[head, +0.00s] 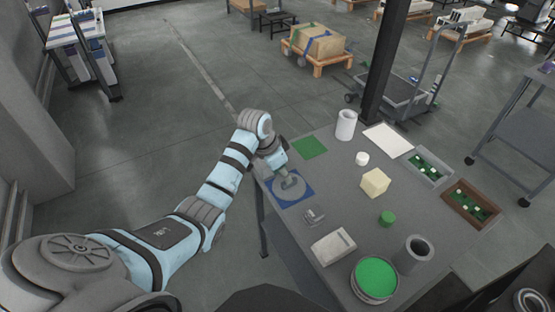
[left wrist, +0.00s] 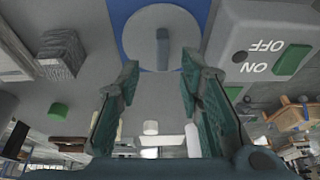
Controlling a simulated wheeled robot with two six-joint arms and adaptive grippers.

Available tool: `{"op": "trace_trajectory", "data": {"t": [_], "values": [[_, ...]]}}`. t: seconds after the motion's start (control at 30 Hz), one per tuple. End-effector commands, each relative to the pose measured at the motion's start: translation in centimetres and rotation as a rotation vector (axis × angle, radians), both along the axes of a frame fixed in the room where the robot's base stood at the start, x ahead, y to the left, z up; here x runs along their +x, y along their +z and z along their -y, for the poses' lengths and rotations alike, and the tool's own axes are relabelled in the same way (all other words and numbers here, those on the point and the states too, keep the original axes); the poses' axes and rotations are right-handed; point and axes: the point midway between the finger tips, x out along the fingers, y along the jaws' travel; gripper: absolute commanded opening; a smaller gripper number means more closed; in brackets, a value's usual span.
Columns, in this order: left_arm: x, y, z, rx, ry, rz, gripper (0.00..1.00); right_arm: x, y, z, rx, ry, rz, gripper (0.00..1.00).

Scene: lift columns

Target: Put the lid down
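The lid is a round grey disc with an upright bar handle. In the head view the lid (head: 293,188) lies on a blue square mat (head: 278,196) at the table's left edge. In the left wrist view the lid (left wrist: 140,40) is at the top, on the blue mat (left wrist: 119,22). My left gripper (left wrist: 160,72) is open, its two fingers apart, with the end of the handle near the gap between the fingertips. I cannot tell whether a finger touches it. In the head view my left gripper (head: 279,170) is right above the lid. My right gripper is not in view.
On the grey table (head: 340,200) stand a beige box (head: 333,246), a cream block (head: 375,182), a white cylinder (head: 346,125), a grey cylinder (head: 417,252) and a green-topped round dish (head: 376,279). Two trays (head: 429,166) (head: 470,204) are at the right. A green mat (head: 310,147) is bare.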

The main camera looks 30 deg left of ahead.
Motion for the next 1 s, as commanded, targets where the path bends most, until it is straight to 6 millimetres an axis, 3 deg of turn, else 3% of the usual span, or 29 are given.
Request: {"op": "trace_trajectory", "data": {"t": [0.03, 0.2, 0.37, 0.83, 0.93, 1.0], "values": [[-0.3, 1.6, -0.3, 0.002, 0.0, 0.003, 0.34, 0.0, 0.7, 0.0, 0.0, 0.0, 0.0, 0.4], [-1.4, 4.9, -0.8, 0.001, 0.0, 0.003, 0.34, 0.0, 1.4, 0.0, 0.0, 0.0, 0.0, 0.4], [-1.9, 5.9, -0.9, -0.001, -0.001, 0.0, 0.34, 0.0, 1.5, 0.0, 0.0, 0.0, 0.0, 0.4], [-2.0, 5.7, -0.9, 0.001, 0.001, -0.002, 0.34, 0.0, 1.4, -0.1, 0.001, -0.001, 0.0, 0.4], [-3.4, 3.9, -0.5, 0.012, 0.019, -0.012, 0.34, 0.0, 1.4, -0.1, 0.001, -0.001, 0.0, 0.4], [-5.9, 1.3, 0.2, 0.029, 0.049, -0.024, 0.34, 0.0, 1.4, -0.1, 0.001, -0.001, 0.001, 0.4]]}}
